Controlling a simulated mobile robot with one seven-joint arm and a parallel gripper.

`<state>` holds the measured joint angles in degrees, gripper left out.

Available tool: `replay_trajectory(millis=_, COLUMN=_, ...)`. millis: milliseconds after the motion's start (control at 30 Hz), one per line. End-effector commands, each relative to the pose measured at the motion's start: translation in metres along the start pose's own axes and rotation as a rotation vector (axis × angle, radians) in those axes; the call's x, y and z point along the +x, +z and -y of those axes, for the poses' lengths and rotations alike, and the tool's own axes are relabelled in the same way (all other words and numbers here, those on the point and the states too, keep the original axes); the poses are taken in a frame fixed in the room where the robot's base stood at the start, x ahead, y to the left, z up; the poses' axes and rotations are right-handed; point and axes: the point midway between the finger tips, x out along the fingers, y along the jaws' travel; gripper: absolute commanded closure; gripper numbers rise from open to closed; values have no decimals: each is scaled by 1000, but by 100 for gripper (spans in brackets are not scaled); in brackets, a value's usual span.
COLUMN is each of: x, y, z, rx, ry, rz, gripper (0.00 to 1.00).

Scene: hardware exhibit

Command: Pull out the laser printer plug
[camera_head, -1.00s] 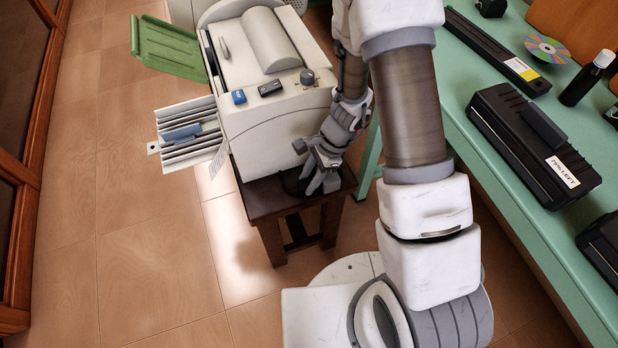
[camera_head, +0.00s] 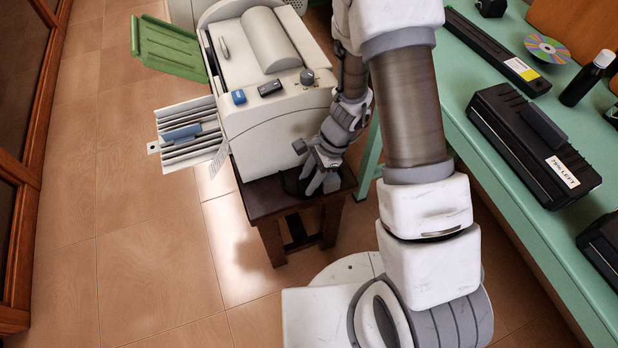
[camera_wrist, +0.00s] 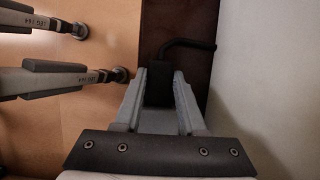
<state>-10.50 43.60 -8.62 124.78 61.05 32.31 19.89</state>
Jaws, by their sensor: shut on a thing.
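The laser printer (camera_head: 275,115) is a beige machine with a green flap and slotted trays, standing on a small dark wooden table. My gripper (camera_head: 318,182) is low at the printer's front right corner, over the table's edge. In the wrist view, my gripper (camera_wrist: 158,100) is shut on a black plug (camera_wrist: 157,84), held between the fingertips. A black cable (camera_wrist: 188,44) bends away from the plug to the right. Whether the plug still sits in a socket cannot be told, as the fingers and the plug hide that spot.
The dark wooden table (camera_head: 262,205) is narrow and close to my gripper. A green bench (camera_head: 465,85) on the right holds black cartridges (camera_head: 530,140), a disc (camera_head: 547,49) and a dark bottle (camera_head: 587,78). The tiled floor (camera_head: 130,230) at the left is clear.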

Motion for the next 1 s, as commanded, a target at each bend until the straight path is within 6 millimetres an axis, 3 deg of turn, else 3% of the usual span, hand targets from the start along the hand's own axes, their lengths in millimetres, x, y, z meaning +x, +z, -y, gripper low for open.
replay_trajectory(millis=233, x=12, y=30, z=0, rx=-2, ry=1, rz=4, gripper=100)
replay_trajectory(millis=500, x=14, y=34, z=0, rx=-1, ry=1, rz=6, gripper=100)
replay_trajectory(millis=533, x=14, y=35, z=0, rx=-1, ry=1, rz=7, gripper=59)
replay_trajectory(millis=700, x=14, y=34, z=0, rx=-1, ry=1, rz=5, gripper=30)
replay_trajectory(millis=1000, x=12, y=32, z=0, rx=0, ry=0, rz=2, gripper=30)
